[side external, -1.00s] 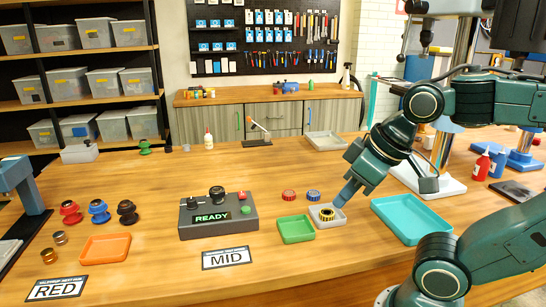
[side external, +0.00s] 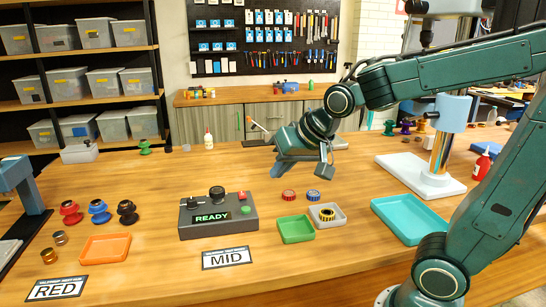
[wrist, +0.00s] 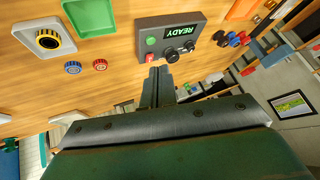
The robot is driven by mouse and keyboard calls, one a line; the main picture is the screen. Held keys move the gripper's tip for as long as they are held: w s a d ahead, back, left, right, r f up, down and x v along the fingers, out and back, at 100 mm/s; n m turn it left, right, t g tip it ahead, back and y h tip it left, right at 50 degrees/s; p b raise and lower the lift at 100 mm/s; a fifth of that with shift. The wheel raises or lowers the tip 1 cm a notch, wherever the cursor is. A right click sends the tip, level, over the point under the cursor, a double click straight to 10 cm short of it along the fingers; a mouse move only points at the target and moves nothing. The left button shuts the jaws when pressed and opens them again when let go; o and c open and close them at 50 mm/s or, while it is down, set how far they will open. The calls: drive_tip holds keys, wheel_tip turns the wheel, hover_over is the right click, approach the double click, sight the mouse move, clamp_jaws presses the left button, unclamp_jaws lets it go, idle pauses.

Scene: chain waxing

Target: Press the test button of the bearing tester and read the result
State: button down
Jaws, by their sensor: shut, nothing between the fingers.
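The bearing tester (side external: 190,225) is a dark grey box on the wooden bench. Its lit display (side external: 211,217) reads READY in green. A round green button (side external: 246,210) is on its right side, with a red part (side external: 242,195) behind it. Black knobs stand on its top. The wrist view shows the tester (wrist: 142,25) ahead of the fingertips, with its green button (wrist: 151,41) and display (wrist: 181,32). My gripper (side external: 276,172) is shut and empty, in the air above and right of the tester. Its fingers (wrist: 157,72) show end-on in the wrist view, not touching the tester.
A yellow-and-black bearing (side external: 327,214) lies in a small grey tray (side external: 341,221), beside a green tray (side external: 296,238). Red (side external: 289,195) and blue (side external: 313,196) round parts lie behind them. A MID card (side external: 226,258) lies in front of the tester. An orange tray (side external: 105,249) is left.

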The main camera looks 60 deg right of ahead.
sight(249, 210)
drive_tip(key=w+d+f+m, duration=0.2)
drive_tip(key=w, duration=0.4)
drive_tip(key=w+d+f+m+t, duration=0.1)
drive_tip(key=w+f+m, duration=0.1)
drive_tip(key=w, duration=0.3)
drive_tip(key=shift+w+d+m+h, duration=0.35)
drive_tip(key=shift+d+m+h, duration=0.05)
drive_tip(key=shift+m, duration=0.1)
drive_tip(key=shift+f, duration=0.2)
drive_tip(key=shift+f, duration=4.2)
drive_tip(key=shift+f, duration=0.15)
drive_tip(key=shift+f, duration=0.25)
